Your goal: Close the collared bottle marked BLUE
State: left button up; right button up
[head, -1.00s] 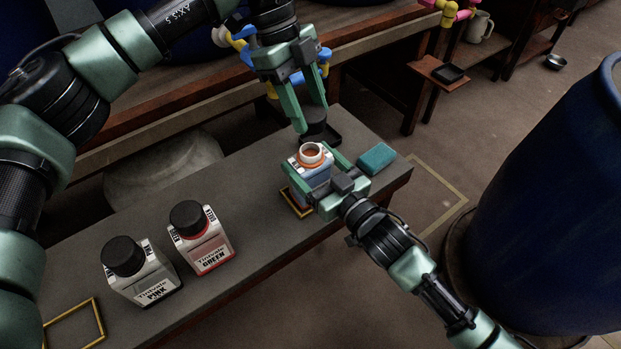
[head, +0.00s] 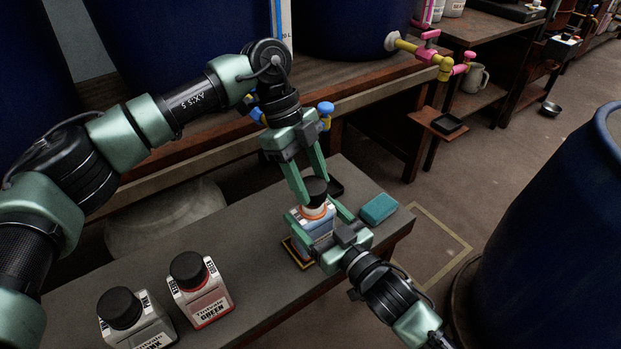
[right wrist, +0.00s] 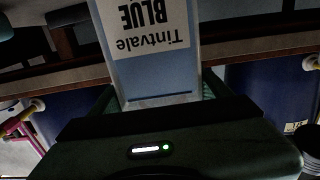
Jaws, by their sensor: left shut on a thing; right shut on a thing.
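The BLUE bottle (head: 316,224) stands at the right part of the grey bench in the head view, with an orange collar around its neck. Its label reads Tintvale BLUE, upside down, in the right wrist view (right wrist: 150,40). My right gripper (head: 328,228) is shut on the bottle's body from the front right. My left gripper (head: 314,188) points down from above, shut on a black cap (head: 315,188). The cap is at the bottle's mouth, right over the white neck. I cannot tell whether it is seated on the thread.
The closed GREEN bottle (head: 201,289) and PINK bottle (head: 137,322) stand to the left on the bench. A teal sponge (head: 378,209) lies right of the BLUE bottle. A yellow frame (head: 292,254) shows at its base. A large blue vat (head: 560,220) stands at the right.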

pick_arm(q)
jog(key=shift+f, duration=0.9)
jog(key=shift+f, duration=0.6)
jog(key=o, duration=1.4)
jog(key=v, duration=1.2)
pick_arm(e)
jog(key=o, duration=2.1)
